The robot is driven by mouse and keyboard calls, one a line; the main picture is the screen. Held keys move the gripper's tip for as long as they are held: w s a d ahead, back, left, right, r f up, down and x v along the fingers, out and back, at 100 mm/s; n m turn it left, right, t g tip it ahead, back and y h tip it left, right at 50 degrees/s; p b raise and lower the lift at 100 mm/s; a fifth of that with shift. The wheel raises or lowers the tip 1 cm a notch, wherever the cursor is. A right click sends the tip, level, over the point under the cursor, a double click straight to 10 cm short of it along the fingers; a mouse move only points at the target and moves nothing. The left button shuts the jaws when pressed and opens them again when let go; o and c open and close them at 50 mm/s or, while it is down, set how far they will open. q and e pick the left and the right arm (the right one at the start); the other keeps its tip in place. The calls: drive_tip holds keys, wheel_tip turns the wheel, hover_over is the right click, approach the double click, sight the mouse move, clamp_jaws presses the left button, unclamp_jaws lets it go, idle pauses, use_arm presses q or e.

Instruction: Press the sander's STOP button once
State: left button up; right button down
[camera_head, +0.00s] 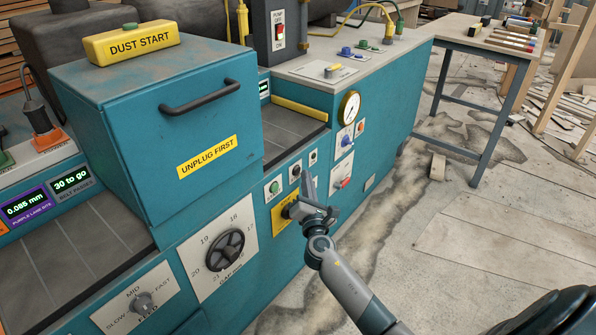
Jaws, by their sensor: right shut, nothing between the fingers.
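The sander (330,130) is a large teal machine filling the left and middle of the head view. Its front has a small panel with a green button (274,187), a black button (295,171) and another small dark control (313,157). Below them is a yellow plate (278,222) with a dark round part on it, partly hidden by my right gripper. My right gripper (308,190) is shut and empty, just in front of the yellow plate. I cannot tell whether it touches. My left gripper is not in view.
A handwheel (225,250) and a feed knob (142,303) sit left of the gripper. A gauge (348,107) and a red-handled switch (342,183) are to its right. The hood has a black handle (200,97).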

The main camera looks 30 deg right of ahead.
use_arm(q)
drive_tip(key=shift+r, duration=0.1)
use_arm(e)
drive_tip(key=shift+s, duration=0.1)
use_arm(q)
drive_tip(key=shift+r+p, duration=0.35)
drive_tip(key=shift+p, duration=0.05)
use_arm(e)
drive_tip(key=s, duration=0.1)
drive_tip(key=s+d, duration=0.1)
drive_tip(key=s, duration=0.1)
drive_tip(key=s+d, duration=0.1)
drive_tip(key=shift+s, duration=0.3)
idle(0.8)
